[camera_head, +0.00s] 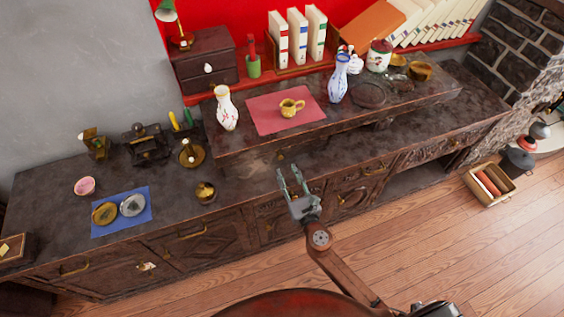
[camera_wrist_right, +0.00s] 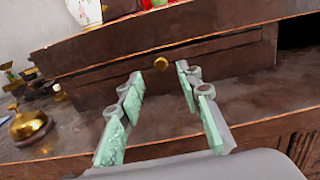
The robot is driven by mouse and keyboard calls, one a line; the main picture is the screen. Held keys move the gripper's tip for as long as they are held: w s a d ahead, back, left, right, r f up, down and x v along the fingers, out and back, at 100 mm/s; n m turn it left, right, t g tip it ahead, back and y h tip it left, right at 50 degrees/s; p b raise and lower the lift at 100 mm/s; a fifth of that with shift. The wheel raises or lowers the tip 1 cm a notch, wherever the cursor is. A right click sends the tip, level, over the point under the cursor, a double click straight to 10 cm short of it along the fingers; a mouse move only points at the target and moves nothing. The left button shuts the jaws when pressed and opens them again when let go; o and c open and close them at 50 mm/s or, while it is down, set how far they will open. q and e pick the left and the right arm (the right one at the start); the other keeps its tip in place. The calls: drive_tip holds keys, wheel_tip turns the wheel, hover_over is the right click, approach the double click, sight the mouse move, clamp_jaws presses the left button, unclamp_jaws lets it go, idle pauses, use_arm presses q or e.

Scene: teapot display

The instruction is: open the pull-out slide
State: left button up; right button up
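The pull-out slide looks like the wooden front panel (camera_wrist_right: 110,85) under the raised shelf, with a small brass knob (camera_wrist_right: 161,63) on it. The panel appears flush with the shelf front. In the head view the knob (camera_head: 281,157) is a small spot just beyond my right gripper (camera_head: 288,170). In the right wrist view my right gripper (camera_wrist_right: 159,74) is open and empty, with its fingers pointing at the knob. The knob lies ahead between the fingertips, apparently not touched. My left gripper is not in view.
A pink mat (camera_head: 262,118) with a yellow cup (camera_head: 291,107) and two vases (camera_head: 227,110) (camera_head: 338,80) stand on the raised shelf (camera_head: 370,117). A brass bell (camera_head: 205,192) sits on the lower counter left of my gripper. The counter just before the panel is clear.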

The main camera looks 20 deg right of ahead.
sight(281, 158)
drive_tip(key=w, duration=0.4)
drive_tip(key=shift+w, duration=0.95)
drive_tip(key=shift+c, duration=0.3)
drive_tip(key=c, duration=0.6)
clamp_jaws()
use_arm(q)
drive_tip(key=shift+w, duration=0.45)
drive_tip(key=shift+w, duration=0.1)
